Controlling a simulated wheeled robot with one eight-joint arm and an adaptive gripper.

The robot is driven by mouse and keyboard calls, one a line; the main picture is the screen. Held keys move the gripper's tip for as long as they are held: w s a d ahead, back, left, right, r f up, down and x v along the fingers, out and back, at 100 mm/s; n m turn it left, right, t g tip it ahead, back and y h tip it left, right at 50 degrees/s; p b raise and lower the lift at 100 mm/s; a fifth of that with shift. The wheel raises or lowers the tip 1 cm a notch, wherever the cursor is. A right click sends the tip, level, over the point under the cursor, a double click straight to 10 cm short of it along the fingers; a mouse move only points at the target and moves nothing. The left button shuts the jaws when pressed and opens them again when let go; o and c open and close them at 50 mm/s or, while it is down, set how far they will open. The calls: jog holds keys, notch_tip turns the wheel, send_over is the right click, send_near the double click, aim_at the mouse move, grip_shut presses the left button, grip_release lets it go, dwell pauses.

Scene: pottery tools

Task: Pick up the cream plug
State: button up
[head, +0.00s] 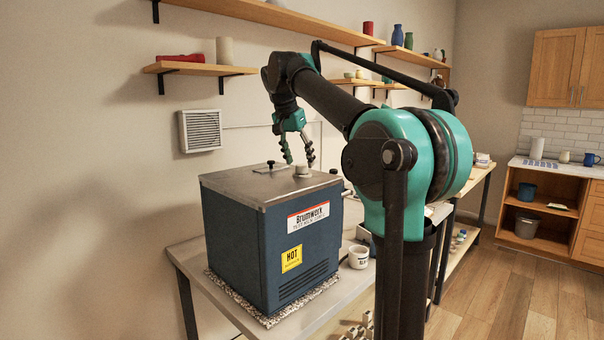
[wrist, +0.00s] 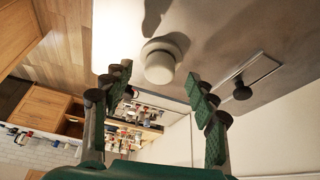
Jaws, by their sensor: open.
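The cream plug (head: 302,171) is a short, pale, round piece standing on the metal top of the blue kiln (head: 245,240). In the wrist view the plug (wrist: 159,66) shows just beyond and between the fingertips. My gripper (head: 299,161) is open and points down over the kiln top, with its fingertips close above the plug. In the wrist view the two green fingers of my gripper (wrist: 160,80) are spread and nothing is held between them. I cannot tell whether a finger touches the plug.
A small black knob on a plate (head: 270,165) sits on the kiln top, left of the plug. The kiln stands on a speckled slab on a table (head: 190,257), with a white mug (head: 358,257) at right. Wall shelves (head: 200,69) hang behind; a vent (head: 200,131) is on the wall.

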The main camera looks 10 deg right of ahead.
jog(key=shift+x, duration=1.25)
jog(key=c, duration=1.2)
jog(key=shift+c, duration=0.2)
